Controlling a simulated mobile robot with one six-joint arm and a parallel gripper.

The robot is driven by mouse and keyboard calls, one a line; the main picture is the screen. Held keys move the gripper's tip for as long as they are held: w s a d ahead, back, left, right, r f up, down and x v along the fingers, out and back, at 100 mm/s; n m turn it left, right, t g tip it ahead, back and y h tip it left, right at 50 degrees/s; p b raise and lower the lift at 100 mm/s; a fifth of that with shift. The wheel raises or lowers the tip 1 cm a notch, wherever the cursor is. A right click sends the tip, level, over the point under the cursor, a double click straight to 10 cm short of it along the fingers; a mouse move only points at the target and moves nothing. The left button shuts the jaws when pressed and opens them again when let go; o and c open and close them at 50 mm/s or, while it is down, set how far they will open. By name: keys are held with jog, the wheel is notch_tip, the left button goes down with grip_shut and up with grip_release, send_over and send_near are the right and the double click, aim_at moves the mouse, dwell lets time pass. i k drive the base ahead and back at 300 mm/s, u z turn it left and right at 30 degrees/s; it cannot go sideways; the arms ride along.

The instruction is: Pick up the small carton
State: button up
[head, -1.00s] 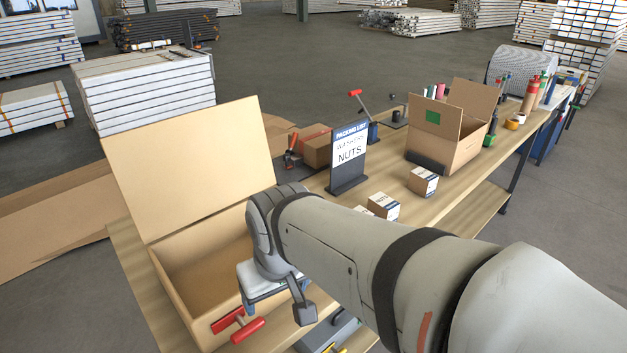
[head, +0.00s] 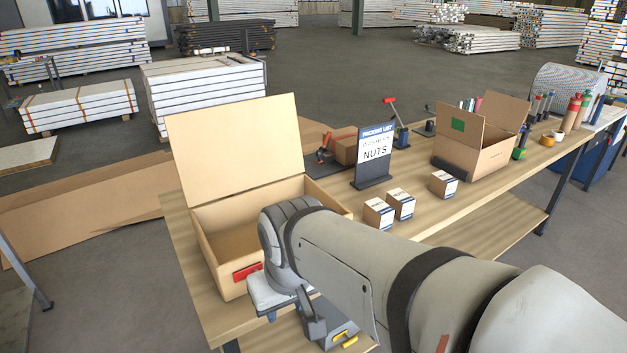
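Three small cartons with white-and-dark labels stand on the workbench (head: 500,200): a near one (head: 379,213), one beside it (head: 401,204) and one farther right (head: 443,184). The packing list sign (head: 376,147) behind them reads "NUTS" on its lower line; the line above is hard to read. My arm reaches in from the lower right. My gripper (head: 313,322) hangs near the bench's front edge, left of and nearer than the cartons, apart from them. Its fingers are mostly hidden by the wrist, so their opening does not show.
A large open cardboard box (head: 222,262) with a raised lid and red front patch stands left, close to my wrist. A smaller open box (head: 476,152) stands behind the cartons. Bottles (head: 572,114) and tools crowd the far end. Bench space right of the cartons is clear.

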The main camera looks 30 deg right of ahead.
aim_at(402, 202)
jog(key=u, duration=1.95)
jog(key=k, duration=2)
jog(key=z, duration=2.25)
jog(key=i, duration=1.65)
jog(key=z, duration=0.1)
